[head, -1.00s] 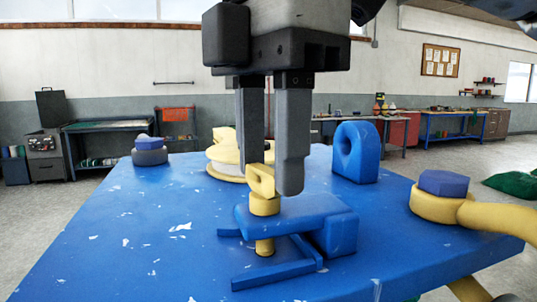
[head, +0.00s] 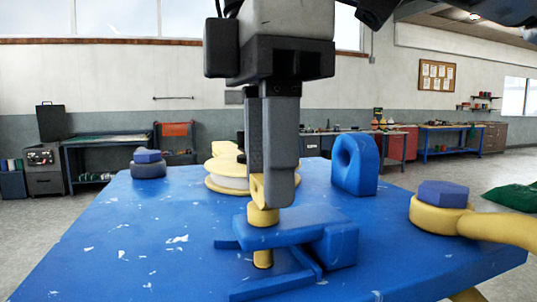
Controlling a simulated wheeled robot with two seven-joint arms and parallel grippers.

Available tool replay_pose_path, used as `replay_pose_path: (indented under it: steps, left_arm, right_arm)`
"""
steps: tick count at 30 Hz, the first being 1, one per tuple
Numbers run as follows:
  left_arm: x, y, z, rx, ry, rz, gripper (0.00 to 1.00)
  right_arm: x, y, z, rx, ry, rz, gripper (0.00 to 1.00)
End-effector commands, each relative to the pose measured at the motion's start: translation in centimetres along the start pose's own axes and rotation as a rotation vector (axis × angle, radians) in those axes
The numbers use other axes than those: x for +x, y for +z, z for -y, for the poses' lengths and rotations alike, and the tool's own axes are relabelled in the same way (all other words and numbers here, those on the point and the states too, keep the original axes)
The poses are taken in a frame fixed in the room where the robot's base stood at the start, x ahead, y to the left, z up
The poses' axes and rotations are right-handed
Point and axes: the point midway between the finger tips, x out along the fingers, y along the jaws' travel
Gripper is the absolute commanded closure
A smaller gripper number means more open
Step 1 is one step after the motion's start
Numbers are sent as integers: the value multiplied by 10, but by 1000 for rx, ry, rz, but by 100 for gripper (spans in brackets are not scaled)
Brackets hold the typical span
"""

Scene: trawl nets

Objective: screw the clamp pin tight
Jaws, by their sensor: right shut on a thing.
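The yellow clamp pin (head: 263,216) stands upright through the blue clamp (head: 290,228) on the blue table. Its lower end (head: 263,259) shows below the clamp's upper arm. My right gripper (head: 267,190) comes down from above and is shut on the flat yellow head of the pin. The near finger hides most of that head. The gripper is turned so that its fingers nearly overlap in the head view. My left gripper is not clearly in view.
A blue eye lug (head: 356,160) stands behind the clamp to the right. A yellow and white spool (head: 224,172) is behind it. Blue hex bolts sit at the left (head: 148,162) and right (head: 443,194). The table's left side (head: 140,240) is clear.

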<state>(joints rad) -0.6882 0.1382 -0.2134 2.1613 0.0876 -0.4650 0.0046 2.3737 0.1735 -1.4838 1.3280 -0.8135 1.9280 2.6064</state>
Motion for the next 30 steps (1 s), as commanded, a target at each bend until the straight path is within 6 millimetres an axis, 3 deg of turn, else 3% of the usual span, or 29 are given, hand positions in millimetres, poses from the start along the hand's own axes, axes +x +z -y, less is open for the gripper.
replay_pose_path:
  steps: [2,3,5,13,17,20,30]
  left_arm:
    - [0,0,0,0,0,2,64]
    - [0,1,0,0,0,3,64]
    - [0,1,0,0,0,3,64]
    - [0,2,0,-1,0,4,64]
    - [-1,0,0,1,-1,5,64]
    - [-3,-2,0,4,-3,8,64]
    - [-19,-20,4,78,-32,60,64]
  right_arm:
    - [-4,0,-1,5,10,-9,85]
    - [-4,0,-1,5,10,-8,51]
    - [-4,0,-1,4,9,-7,40]
    - [-2,0,0,1,3,-3,40]
    - [-11,0,0,1,4,-3,40]
    - [-29,-1,0,3,5,-4,40]
    - [-118,0,0,5,8,-2,40]
